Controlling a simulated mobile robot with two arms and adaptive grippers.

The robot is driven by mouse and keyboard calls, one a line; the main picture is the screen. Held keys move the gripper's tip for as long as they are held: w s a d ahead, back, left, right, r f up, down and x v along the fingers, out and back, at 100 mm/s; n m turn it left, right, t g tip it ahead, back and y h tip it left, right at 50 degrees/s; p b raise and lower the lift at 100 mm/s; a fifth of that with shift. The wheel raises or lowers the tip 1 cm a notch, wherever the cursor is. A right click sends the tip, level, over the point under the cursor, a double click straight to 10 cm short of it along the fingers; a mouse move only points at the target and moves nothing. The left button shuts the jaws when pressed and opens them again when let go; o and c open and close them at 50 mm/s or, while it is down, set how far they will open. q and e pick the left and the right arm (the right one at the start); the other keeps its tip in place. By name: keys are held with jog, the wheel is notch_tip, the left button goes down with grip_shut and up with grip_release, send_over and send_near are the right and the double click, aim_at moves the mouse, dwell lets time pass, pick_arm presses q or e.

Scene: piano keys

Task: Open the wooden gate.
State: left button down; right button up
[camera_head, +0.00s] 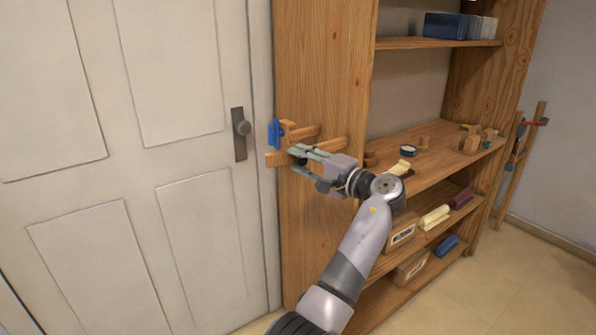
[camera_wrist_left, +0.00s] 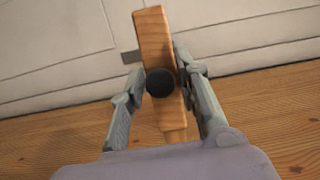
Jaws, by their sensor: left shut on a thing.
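A small wooden gate-like fixture (camera_head: 300,133) of light wood bars sticks out from the side panel of a wooden shelf unit, close to the white door. In the left wrist view one wooden bar (camera_wrist_left: 153,35) with a round black knob (camera_wrist_left: 160,82) lies between the fingers. My left gripper (camera_head: 297,155) is shut on this bar, its fingertips on either side near the knob. It also shows in the left wrist view (camera_wrist_left: 160,80). The exact contact is partly hidden by the fingers in the head view. My right gripper is not in view.
A white door (camera_head: 170,170) with a dark handle plate (camera_head: 239,145) stands left of the fixture. A blue piece (camera_head: 274,133) sits at the fixture's left end. The wooden shelf unit (camera_head: 325,60) holds small blocks, a blue box (camera_head: 447,26) and labelled bins. Floor is clear at right.

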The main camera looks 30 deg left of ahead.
pick_arm(q)
jog(key=shift+w+d+n+g+b, duration=0.1)
jog(key=shift+d+n+g+b, duration=0.25)
jog(key=shift+g, duration=0.4)
jog(key=shift+d+n+g+b, duration=0.15)
jog(key=shift+n+g+b, duration=0.2)
jog(key=shift+n+g, duration=0.3)
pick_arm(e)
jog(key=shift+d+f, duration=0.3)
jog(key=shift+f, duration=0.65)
pick_arm(q)
jog(key=shift+g, duration=0.3)
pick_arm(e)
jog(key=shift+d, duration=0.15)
pick_arm(q)
jog(key=c, duration=1.4)
grip_release()
jog(key=shift+d, duration=0.1)
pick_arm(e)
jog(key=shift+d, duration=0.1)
pick_arm(q)
jog(key=d, duration=1.2)
